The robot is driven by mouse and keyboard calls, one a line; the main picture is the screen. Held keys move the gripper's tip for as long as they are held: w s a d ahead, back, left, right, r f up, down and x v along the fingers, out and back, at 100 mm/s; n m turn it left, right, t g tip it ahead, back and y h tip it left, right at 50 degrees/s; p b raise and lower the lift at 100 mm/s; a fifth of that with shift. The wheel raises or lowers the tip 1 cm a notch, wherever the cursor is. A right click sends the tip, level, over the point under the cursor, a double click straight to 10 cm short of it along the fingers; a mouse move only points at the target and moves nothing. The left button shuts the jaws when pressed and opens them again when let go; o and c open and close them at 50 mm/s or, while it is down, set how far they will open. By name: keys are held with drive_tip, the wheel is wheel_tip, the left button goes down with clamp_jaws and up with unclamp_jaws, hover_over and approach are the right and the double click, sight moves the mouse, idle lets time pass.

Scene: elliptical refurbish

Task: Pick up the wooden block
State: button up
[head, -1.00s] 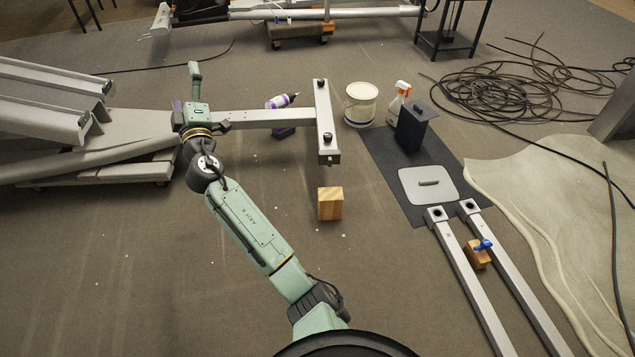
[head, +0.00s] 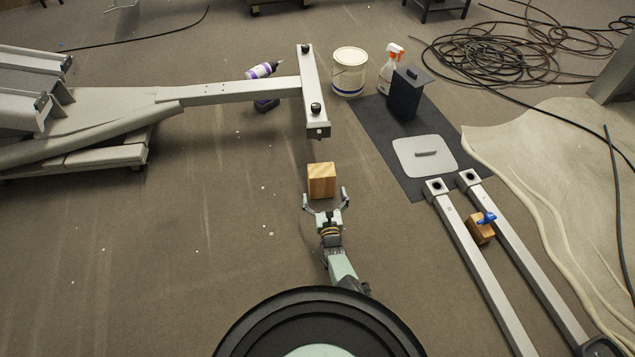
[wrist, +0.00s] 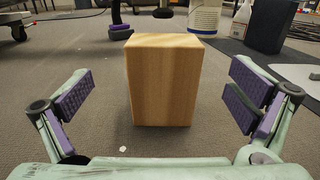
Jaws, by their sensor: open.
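The wooden block (head: 321,180) stands upright on the grey carpet in the head view, just below the end of a grey metal T-beam. In the wrist view the block (wrist: 163,80) is centred, with its front face and top showing. My gripper (head: 324,199) is low over the floor, directly in front of the block. Its purple-padded fingers (wrist: 163,105) are spread wide, one to each side of the block in the picture. Carpet shows between the block and both fingers, so they are not touching it. The gripper is open and empty.
The grey T-beam (head: 312,90) lies just beyond the block. A white bucket (head: 349,72), a spray bottle (head: 391,68) and a dark container (head: 405,94) stand behind to the right. Another wooden block (head: 481,229) sits between two metal bars. Carpet left of the block is clear.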

sight(323, 180)
drive_tip(key=w, duration=0.1)
drive_tip(key=w+b, duration=0.2)
drive_tip(key=w, duration=0.1)
drive_tip(key=shift+a+f, duration=0.1)
drive_tip(key=shift+a, duration=0.2)
drive_tip(key=w+b, duration=0.3)
drive_tip(key=shift+w, duration=0.25)
drive_tip(key=shift+w+a+r+b, duration=0.1)
drive_tip(key=shift+w+r+b, duration=0.15)
drive_tip(key=shift+w, duration=0.4)
drive_tip(key=c, duration=1.9)
